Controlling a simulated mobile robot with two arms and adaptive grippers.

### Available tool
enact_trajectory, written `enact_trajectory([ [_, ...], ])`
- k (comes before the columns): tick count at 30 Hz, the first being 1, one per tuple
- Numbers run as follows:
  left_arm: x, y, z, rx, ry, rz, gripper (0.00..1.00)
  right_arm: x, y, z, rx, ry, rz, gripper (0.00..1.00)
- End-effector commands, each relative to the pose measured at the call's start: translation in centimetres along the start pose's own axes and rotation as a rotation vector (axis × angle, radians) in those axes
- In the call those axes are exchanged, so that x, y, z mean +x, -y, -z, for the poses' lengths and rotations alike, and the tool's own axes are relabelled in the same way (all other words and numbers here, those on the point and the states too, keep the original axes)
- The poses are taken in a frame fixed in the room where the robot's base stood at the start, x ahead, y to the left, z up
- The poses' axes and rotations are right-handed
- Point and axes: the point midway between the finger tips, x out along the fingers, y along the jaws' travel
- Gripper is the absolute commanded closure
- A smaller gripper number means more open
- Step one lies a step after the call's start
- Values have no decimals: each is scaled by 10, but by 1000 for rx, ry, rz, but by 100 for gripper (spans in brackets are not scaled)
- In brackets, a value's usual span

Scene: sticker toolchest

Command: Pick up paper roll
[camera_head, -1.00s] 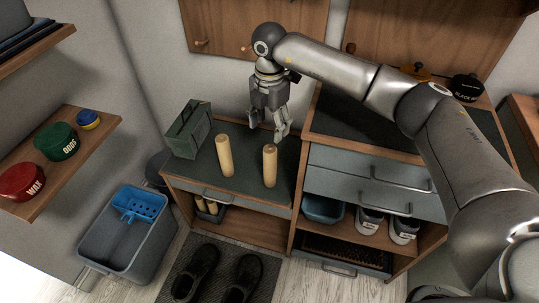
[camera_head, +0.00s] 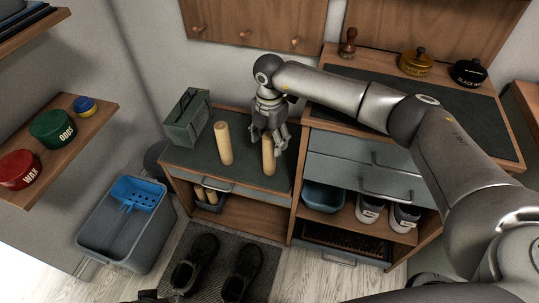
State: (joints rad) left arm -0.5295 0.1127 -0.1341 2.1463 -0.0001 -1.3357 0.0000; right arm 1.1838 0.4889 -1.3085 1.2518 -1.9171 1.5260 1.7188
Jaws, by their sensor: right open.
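Two tan paper rolls stand upright on the dark-topped low bench. The left roll (camera_head: 224,144) stands apart from my gripper. The right roll (camera_head: 269,158) stands below and between the fingers of my right gripper (camera_head: 268,141). That gripper is open and points down, with its fingers beside the roll's upper part. Whether the fingers touch the roll cannot be told.
A green metal box (camera_head: 187,118) stands at the back left of the bench (camera_head: 194,163). A taller drawer cabinet (camera_head: 367,172) adjoins on the right. A grey bin (camera_head: 123,223) and black boots (camera_head: 241,270) are on the floor in front.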

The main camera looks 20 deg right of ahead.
Motion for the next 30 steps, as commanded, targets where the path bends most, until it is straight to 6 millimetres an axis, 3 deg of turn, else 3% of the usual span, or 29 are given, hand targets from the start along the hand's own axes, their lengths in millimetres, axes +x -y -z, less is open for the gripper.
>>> enact_trajectory([
  [3,0,0,0,0,1,0,60,-1,0,0,0,0,0,40],
  [13,0,0,0,0,0,0,60,-1,0,0,1,0,0,81],
  [23,-1,0,1,0,-2,0,60,-6,-1,0,1,0,-2,82],
  [25,0,0,1,0,-3,0,60,-15,-1,-1,2,1,-4,82],
  [30,23,-2,-8,3,18,-3,60,-50,-1,-1,2,2,-5,82],
])
